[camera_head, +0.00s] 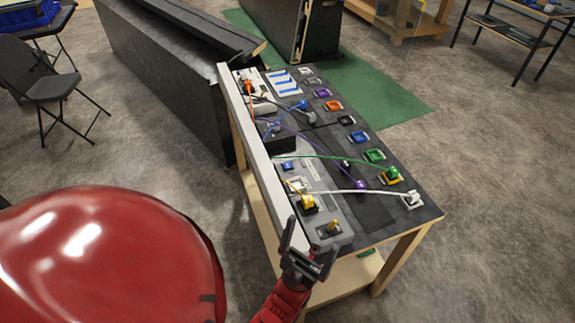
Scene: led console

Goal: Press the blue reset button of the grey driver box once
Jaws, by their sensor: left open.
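The grey driver box (318,188) lies at the near end of the console table. My left gripper (310,244) is open and empty at the near left corner of the table, below the box in the picture and apart from the button. Whether it touches the table's edge cannot be told. My right gripper is not in view.
Green, white and purple cables cross the table. A raised white rail (262,165) runs along its left edge. Several coloured sockets line the right side.

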